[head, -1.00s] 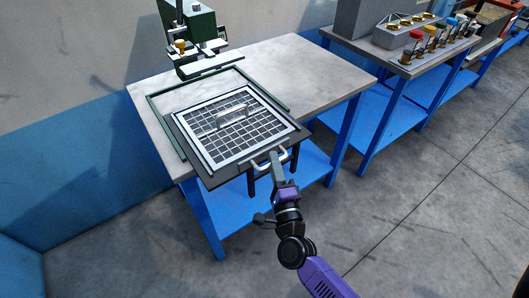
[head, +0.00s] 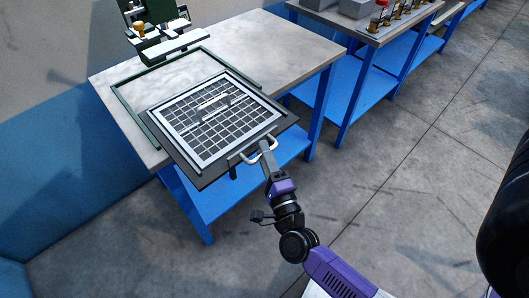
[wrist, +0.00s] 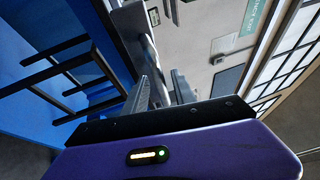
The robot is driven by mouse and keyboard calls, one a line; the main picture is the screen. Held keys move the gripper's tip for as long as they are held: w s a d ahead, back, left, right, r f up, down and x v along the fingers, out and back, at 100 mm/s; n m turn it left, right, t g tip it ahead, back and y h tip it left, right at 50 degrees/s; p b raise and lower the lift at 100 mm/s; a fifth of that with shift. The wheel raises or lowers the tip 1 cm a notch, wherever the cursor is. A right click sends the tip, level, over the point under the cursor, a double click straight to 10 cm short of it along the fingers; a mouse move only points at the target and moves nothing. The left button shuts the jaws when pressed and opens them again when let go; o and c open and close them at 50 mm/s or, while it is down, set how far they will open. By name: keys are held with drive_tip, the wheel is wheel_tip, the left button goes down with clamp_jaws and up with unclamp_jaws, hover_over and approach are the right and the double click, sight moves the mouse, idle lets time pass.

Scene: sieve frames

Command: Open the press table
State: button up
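The press table (head: 182,172) is a dark flat plate in the head view, lying inside a green rail frame (head: 136,118). It is slid partly out toward me, past the front edge of the workbench, with a gap behind it. A sieve frame (head: 240,143) with a pale rim and grid mesh lies on it, with a grey bar handle (head: 213,106) on top. At the plate's front is a light U-shaped handle (head: 246,159). My gripper (head: 265,148) is at this handle, its fingers around it and apparently shut on it. The wrist view shows both fingers (wrist: 160,88); their contact is partly hidden.
A green press head (head: 158,28) stands behind the plate on the workbench (head: 285,45). The bench has blue legs (head: 320,110). Another bench (head: 375,35) with small coloured items stands at the right. The floor in front is clear.

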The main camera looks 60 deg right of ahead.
idle(0.3)
drive_tip(key=b+v, duration=0.2)
drive_tip(key=v, duration=0.5)
drive_tip(key=shift+s+a, duration=0.25)
drive_tip(key=shift+s, duration=0.05)
drive_tip(key=shift+f, duration=0.1)
drive_tip(key=s+a+r+n+t+y, duration=0.15)
drive_tip(key=a+n+y, duration=0.25)
drive_tip(key=n, duration=0.4)
drive_tip(key=s+a+r+n+t+y, duration=0.1)
drive_tip(key=a+r+n+y, duration=0.25)
drive_tip(key=n, duration=0.45)
drive_tip(key=s+a+r+n+g+y, duration=0.1)
drive_tip(key=s+a+n+g+y, duration=0.2)
drive_tip(key=s+n, duration=0.7)
drive_tip(key=shift+s+a+r+n+y, duration=0.3)
drive_tip(key=shift+s+a+y, duration=0.55)
drive_tip(key=shift+a, duration=1.05)
